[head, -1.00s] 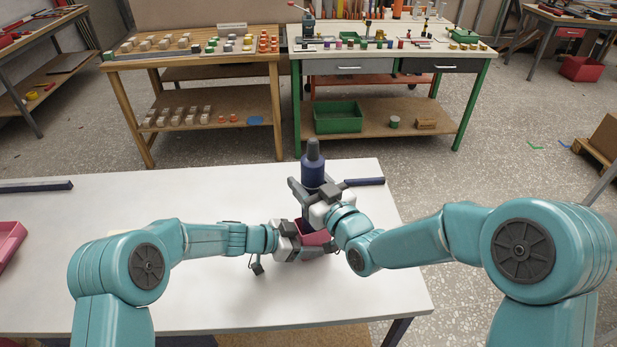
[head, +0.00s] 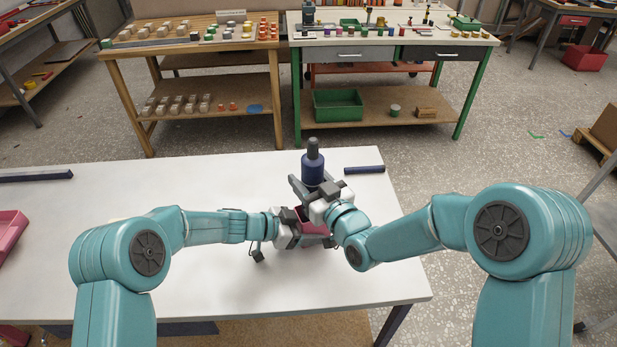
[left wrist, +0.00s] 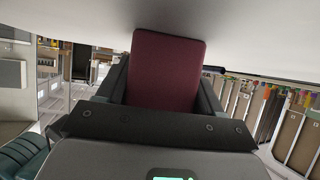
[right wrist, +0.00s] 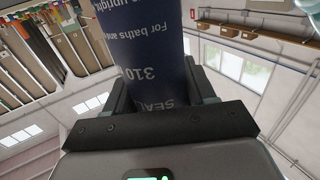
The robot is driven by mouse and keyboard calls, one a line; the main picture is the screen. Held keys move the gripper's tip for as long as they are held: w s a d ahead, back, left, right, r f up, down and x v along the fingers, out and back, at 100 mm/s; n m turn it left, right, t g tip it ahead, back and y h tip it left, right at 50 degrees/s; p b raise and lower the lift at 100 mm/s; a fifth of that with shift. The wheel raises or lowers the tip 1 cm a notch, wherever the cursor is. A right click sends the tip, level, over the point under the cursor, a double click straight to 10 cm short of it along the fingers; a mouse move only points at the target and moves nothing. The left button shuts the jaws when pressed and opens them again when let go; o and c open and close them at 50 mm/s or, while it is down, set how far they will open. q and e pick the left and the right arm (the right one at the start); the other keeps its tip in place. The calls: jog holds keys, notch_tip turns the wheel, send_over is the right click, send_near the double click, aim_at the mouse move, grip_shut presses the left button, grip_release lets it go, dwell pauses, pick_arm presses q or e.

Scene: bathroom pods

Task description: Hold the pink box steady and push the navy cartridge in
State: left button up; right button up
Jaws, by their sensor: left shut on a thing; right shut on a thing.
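The navy cartridge (head: 313,167) stands upright with a dark nozzle on top. My right gripper (head: 312,190) is shut on it, and its printed navy side fills the middle of the right wrist view (right wrist: 150,50). The pink box (head: 318,227) sits below, on the white table, mostly hidden by my grippers. My left gripper (head: 305,228) is shut on the box from the left; a dark pink wall shows between its fingers in the left wrist view (left wrist: 167,70). The cartridge's lower end is hidden behind my right gripper, so I cannot tell whether it is inside the box.
A dark bar (head: 364,170) lies on the white table (head: 200,290) right of the cartridge. Another dark bar (head: 35,176) and a pink tray (head: 8,238) are at the left. The table's front middle is clear. Workbenches stand behind.

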jog(key=o, duration=1.6)
jog(key=shift+c, duration=0.2)
jog(key=v, duration=1.2)
jog(key=shift+d, duration=0.1)
pick_arm(q)
jog(key=o, duration=1.1)
jog(key=v, duration=1.2)
jog(key=shift+a, duration=0.1)
